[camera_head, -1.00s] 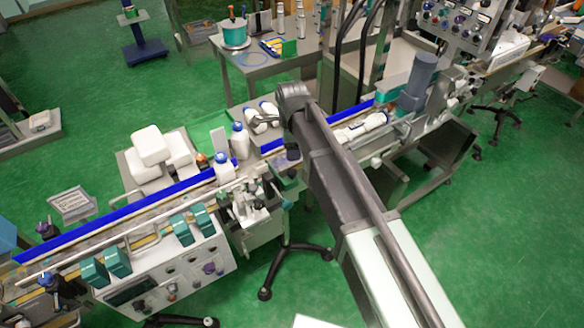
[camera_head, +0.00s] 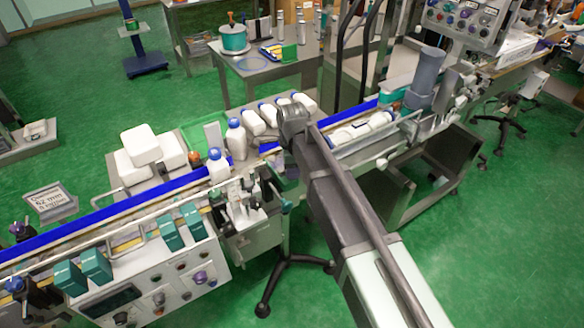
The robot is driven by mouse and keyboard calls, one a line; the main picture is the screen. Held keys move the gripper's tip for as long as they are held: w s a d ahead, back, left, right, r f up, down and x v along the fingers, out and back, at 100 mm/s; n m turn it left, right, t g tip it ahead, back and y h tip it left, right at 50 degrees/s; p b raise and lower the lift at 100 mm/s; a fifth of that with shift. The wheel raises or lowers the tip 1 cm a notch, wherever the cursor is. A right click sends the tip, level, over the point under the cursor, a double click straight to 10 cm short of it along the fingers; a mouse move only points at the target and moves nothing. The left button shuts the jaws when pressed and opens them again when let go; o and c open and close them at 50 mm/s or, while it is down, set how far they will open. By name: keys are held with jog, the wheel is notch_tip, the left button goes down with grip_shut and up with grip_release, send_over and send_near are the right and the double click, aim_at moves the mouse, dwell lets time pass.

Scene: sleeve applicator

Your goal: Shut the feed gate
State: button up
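My arm reaches over the conveyor line from the lower right, and its dark wrist end (camera_head: 292,118) is above the line near the middle. The fingers of my gripper are mostly hidden behind the wrist, so I cannot tell their opening. I cannot pick out the feed gate with certainty; it may be hidden by my arm. The conveyor with its blue side rail (camera_head: 120,208) runs from lower left to upper right. A white bottle with a blue cap (camera_head: 218,166) stands at the rail, with another white bottle (camera_head: 236,141) behind it.
Several white bottles (camera_head: 254,123) lie on a tray behind the line. White blocks (camera_head: 140,145) are stacked to their left. More bottles (camera_head: 362,129) lie on the line right of my arm. A control box (camera_head: 165,285) and teal boxes (camera_head: 170,231) are at front left.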

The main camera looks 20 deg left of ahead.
grip_shut()
jog(key=shift+w+a, duration=1.55)
jog(key=shift+a, duration=0.15)
jog(key=o, duration=0.6)
grip_release()
jog(key=shift+w+a, duration=0.1)
jog(key=shift+c, duration=0.2)
jog(key=shift+o, duration=0.2)
notch_tip(320, 180, up, 11)
jog(key=p, duration=1.1)
jog(key=shift+f, duration=0.1)
